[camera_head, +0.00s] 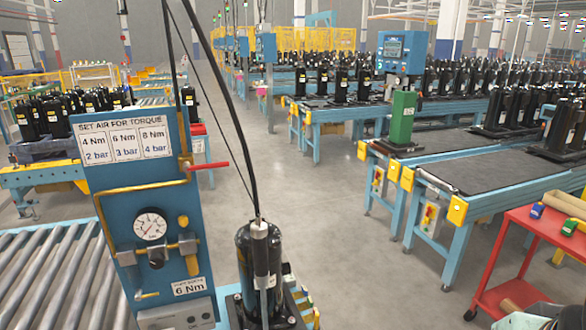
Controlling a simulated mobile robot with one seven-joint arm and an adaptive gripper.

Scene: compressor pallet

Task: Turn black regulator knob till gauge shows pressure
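The round white pressure gauge (150,224) is on a blue upright panel (122,198) at the left; its dial is too small to read with certainty. The black regulator knob (157,259) sits just below the gauge, between brass fittings. A sign (125,136) above pairs 4 Nm with 2 bar, 6 Nm with 3 bar and 8 Nm with 4 bar. A lower label (189,287) reads 6 Nm. My gripper is not in view.
A black compressor (244,268) stands right of the panel with a tool (261,250) hanging on a cable before it. A red lever (209,166) juts from the panel. A roller conveyor (45,280) lies left. A red cart (552,238) stands right; the floor between is clear.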

